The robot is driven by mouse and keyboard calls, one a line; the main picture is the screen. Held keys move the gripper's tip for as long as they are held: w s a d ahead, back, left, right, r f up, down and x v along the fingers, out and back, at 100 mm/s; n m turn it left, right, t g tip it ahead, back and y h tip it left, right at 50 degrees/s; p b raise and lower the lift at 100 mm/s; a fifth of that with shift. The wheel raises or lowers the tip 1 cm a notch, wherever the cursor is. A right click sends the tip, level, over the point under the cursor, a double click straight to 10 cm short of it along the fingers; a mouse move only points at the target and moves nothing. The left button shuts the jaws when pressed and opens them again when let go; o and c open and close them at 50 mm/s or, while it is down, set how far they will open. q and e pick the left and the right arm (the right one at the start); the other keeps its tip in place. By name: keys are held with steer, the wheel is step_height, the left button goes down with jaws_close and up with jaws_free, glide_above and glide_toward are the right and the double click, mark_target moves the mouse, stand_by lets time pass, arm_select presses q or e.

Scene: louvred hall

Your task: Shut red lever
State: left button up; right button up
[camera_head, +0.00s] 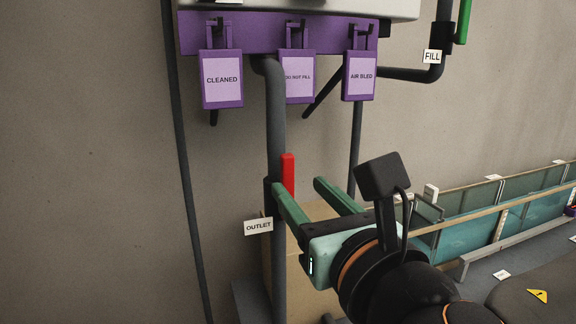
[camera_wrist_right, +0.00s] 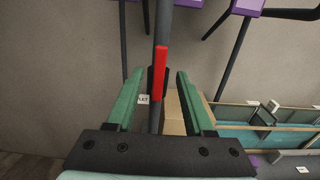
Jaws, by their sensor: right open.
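The red lever (camera_head: 288,174) stands upright along the dark vertical pipe (camera_head: 276,130), just above the white OUTLET tag (camera_head: 258,227). In the right wrist view the red lever (camera_wrist_right: 160,72) appears upright in the gap between the fingers. My right gripper (camera_head: 298,184) is open, with its two green fingers pointing towards the pipe. In the head view the left finger overlaps the lever's lower end; I cannot tell whether they touch. The right gripper also shows in its wrist view (camera_wrist_right: 159,77), with nothing held. My left gripper is not in view.
Purple tags reading CLEANED (camera_head: 222,80), DO NOT FILL (camera_head: 297,77) and AIR BLED (camera_head: 360,77) hang above. A green handle (camera_head: 462,22) is at top right beside a FILL label (camera_head: 432,57). A cardboard box (camera_head: 310,212) stands behind the gripper. Teal-panelled bins (camera_head: 480,226) line the right wall.

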mark_target(289, 177)
steer(key=shift+x, duration=3.05)
steer(key=shift+f, duration=0.1)
jaws_close()
